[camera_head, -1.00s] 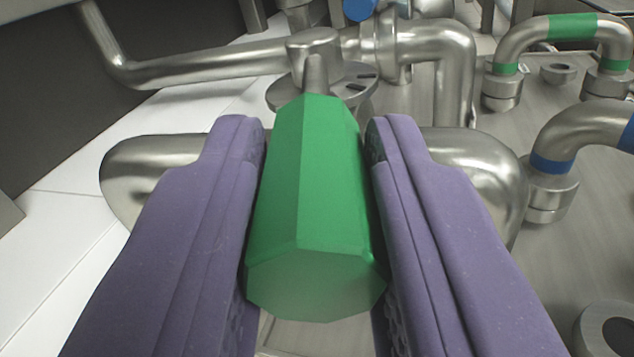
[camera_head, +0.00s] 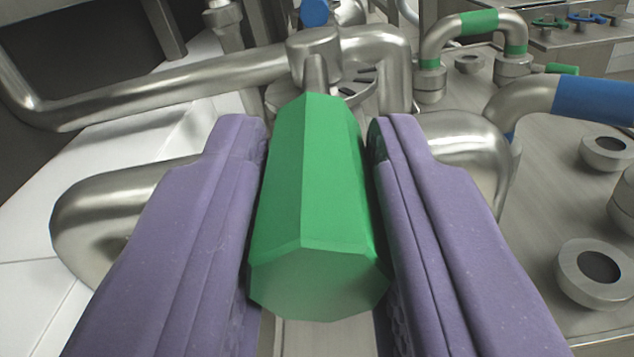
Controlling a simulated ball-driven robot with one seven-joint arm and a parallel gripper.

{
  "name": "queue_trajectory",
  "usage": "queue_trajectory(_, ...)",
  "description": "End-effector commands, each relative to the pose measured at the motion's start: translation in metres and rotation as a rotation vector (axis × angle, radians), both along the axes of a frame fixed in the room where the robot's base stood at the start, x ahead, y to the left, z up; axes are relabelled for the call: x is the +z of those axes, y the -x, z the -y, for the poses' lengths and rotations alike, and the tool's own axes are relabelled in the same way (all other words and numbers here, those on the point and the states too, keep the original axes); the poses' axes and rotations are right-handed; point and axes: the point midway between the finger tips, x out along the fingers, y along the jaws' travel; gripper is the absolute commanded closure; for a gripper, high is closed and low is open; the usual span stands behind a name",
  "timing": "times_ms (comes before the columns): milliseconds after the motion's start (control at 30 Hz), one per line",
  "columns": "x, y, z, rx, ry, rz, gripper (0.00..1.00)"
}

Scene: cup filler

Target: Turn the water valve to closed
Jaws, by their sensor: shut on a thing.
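The water valve's green handle (camera_head: 308,190) is a faceted grip on a short metal stem, joined to a metal hub (camera_head: 314,44) on the pipework. It points from the hub toward the camera. My gripper (camera_head: 318,135) has two purple fingers, one on each side of the green handle. They are shut on it. The valve body below the handle is mostly hidden by the handle and fingers.
Metal pipes run behind and on both sides, with a bent pipe (camera_head: 110,205) at left. A green-banded pipe (camera_head: 478,22) and a blue-banded pipe (camera_head: 590,97) stand at right. Round metal sockets (camera_head: 597,275) sit on the steel surface at lower right.

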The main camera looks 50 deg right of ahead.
Motion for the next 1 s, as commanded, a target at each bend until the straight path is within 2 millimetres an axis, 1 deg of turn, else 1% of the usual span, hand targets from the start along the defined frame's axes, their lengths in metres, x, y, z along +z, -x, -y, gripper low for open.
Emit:
queue_trajectory(400,0.001,-0.001,0.0,-0.002,0.0,0.003,1.0)
queue_trajectory(433,0.001,-0.001,0.0,-0.002,0.0,0.003,0.67)
queue_trajectory(467,0.001,-0.001,0.0,-0.002,0.0,0.003,0.6)
queue_trajectory(500,0.001,-0.001,0.001,-0.002,0.0,0.003,0.51)
queue_trajectory(533,0.001,-0.001,0.001,-0.002,0.0,0.003,0.46)
queue_trajectory(833,0.001,0.001,-0.002,-0.002,0.0,0.001,0.46)
queue_trajectory(933,0.002,0.006,-0.012,-0.002,0.0,0.001,0.46)
queue_trajectory(1000,0.002,0.012,-0.024,0.0,0.0,0.0,0.46)
